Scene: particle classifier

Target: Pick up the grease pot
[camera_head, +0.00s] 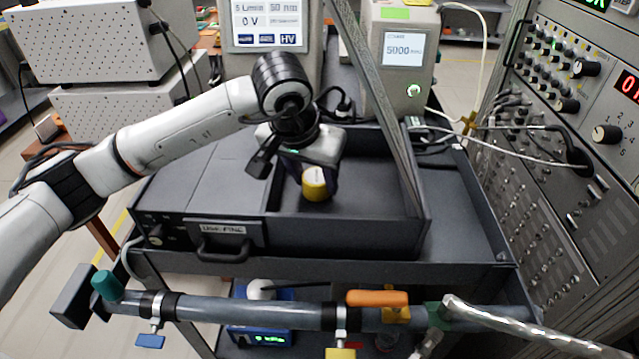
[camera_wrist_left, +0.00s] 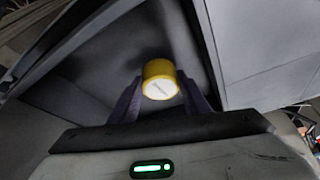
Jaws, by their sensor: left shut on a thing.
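The grease pot (camera_head: 317,184) is a small yellow cylinder with a pale label on its end. My left gripper (camera_head: 308,180) is shut on it, over the open dark compartment of the grey case. In the left wrist view the pot (camera_wrist_left: 160,80) sits between the two dark fingers of the left gripper (camera_wrist_left: 158,98). I cannot tell whether the pot touches the compartment floor. My right gripper is not in view.
The dark compartment (camera_head: 375,196) has raised walls around the pot. A diagonal grey post (camera_head: 383,110) stands close to its right. A horizontal pipe (camera_head: 240,311) with valves and clamps runs along the front. An instrument rack (camera_head: 560,120) stands at the right.

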